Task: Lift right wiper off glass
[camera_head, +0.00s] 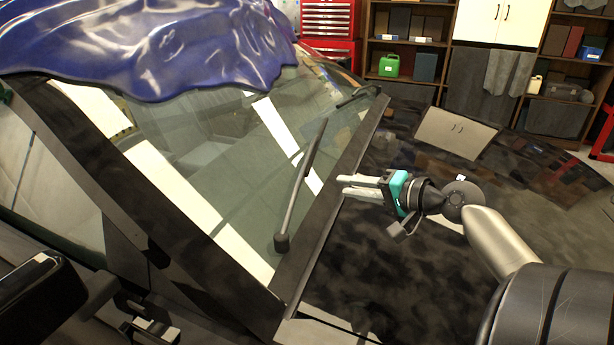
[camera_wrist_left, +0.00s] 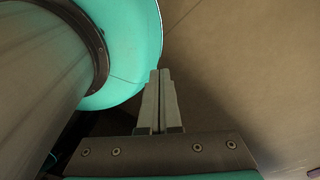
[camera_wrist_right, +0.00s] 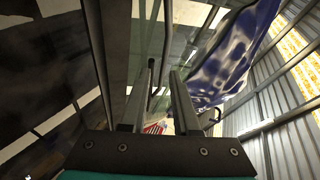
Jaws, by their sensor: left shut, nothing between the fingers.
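The nearer wiper (camera_head: 300,195), likely the right one, is a dark arm running up the windshield from its pivot (camera_head: 282,242) near the glass's lower edge. It appears to lie along the glass. My right gripper (camera_head: 343,186) is just right of the wiper, pointing at it, apart from it in the head view. Its fingers show apart in the right wrist view (camera_wrist_right: 163,66). A thin dark bar beyond them may be the wiper; I cannot tell. My left gripper (camera_wrist_left: 160,73) is shut and empty, in front of a plain brown surface.
The windshield (camera_head: 225,150) slopes left of the dark hood (camera_head: 385,260). A second wiper (camera_head: 356,97) lies farther along. A blue cloth (camera_head: 170,50) covers the roof. A side mirror (camera_head: 38,292) stands at lower left. Shelves (camera_head: 440,45) and a red tool chest (camera_head: 328,20) are behind.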

